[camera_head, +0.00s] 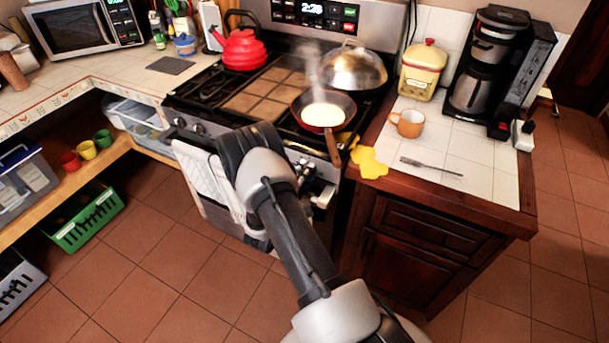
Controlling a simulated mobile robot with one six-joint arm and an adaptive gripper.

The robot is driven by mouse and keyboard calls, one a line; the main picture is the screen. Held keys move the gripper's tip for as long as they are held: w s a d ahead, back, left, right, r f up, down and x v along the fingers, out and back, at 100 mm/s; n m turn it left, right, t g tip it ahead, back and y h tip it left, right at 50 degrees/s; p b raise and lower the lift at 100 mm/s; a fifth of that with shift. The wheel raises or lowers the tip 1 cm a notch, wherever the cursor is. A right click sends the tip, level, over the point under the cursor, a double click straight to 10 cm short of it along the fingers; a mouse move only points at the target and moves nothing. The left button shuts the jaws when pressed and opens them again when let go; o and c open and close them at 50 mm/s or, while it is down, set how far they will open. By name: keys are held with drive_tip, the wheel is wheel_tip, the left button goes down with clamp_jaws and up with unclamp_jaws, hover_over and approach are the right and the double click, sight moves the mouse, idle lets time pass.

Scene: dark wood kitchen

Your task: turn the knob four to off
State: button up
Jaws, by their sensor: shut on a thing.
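The stove's front panel carries a row of knobs; two dark knobs (189,125) show at its left. My arm crosses in front of the panel's middle and hides knobs there. Small dark and silver parts (304,168) show at the panel's right, too small to tell which knob is which or how any is turned. My gripper's fingers are hidden behind my arm, so I cannot see what they touch. A pan (336,109) with pale yellow food stands on the front right burner, with steam above it.
The pan's handle (333,150) sticks out over the stove's front edge. A red kettle (242,50) and a silver domed lid (354,68) stand at the back. A white towel (203,172) hangs on the oven front.

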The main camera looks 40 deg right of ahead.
drive_tip(key=o, duration=1.1)
